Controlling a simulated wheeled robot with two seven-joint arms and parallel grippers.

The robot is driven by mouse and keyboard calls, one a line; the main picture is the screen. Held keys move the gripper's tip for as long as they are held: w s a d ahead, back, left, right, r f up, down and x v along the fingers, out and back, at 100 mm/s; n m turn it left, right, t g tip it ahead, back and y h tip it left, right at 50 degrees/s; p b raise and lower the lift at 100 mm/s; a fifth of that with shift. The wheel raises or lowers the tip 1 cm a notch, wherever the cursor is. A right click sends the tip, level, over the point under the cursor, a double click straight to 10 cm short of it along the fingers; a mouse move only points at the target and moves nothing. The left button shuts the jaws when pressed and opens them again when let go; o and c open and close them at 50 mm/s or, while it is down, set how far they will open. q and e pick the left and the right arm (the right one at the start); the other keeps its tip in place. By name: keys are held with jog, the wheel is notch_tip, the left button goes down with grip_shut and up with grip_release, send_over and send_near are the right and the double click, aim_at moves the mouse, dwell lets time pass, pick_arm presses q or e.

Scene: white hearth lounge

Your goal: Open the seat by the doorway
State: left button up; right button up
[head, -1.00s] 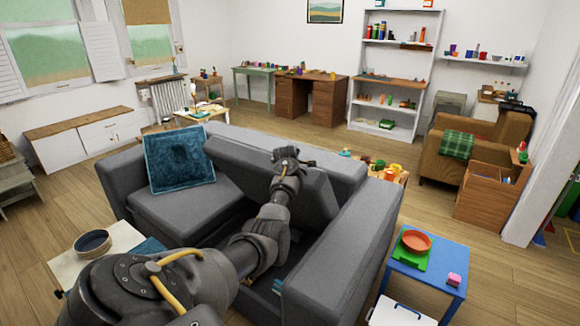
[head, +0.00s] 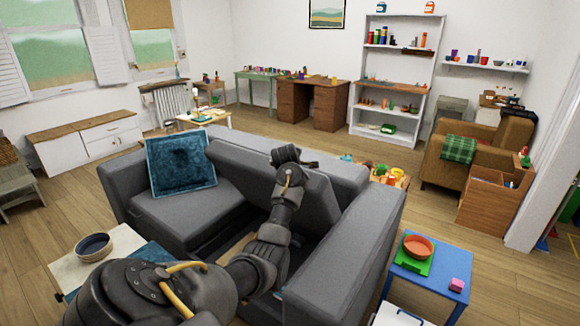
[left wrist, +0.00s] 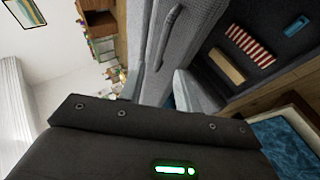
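The grey sofa (head: 360,240) has two seats. Its right-hand seat (head: 315,205), on the side of the white doorway frame (head: 540,170), is tilted up steeply towards the backrest. The left seat (head: 190,212) lies flat. My left gripper (head: 287,156) is at the upper part of the raised seat; its fingers are too small and hidden to tell if they are open. In the left wrist view, the open storage space holds a red-and-white striped thing (left wrist: 250,46), a tan block (left wrist: 227,66) and a blue thing (left wrist: 297,25). My right gripper is out of view.
A teal cushion (head: 180,165) leans on the left seat's back. A blue side table (head: 428,275) with a green tray and orange bowl stands right of the sofa. A pale table (head: 65,270) with a dark bowl is at left. Floor is open beyond the left end.

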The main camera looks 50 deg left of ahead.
pick_arm(q)
jog(key=v, duration=0.3)
jog(key=shift+s+d+r, duration=0.15)
jog(key=shift+s+r, duration=0.05)
dwell(0.4)
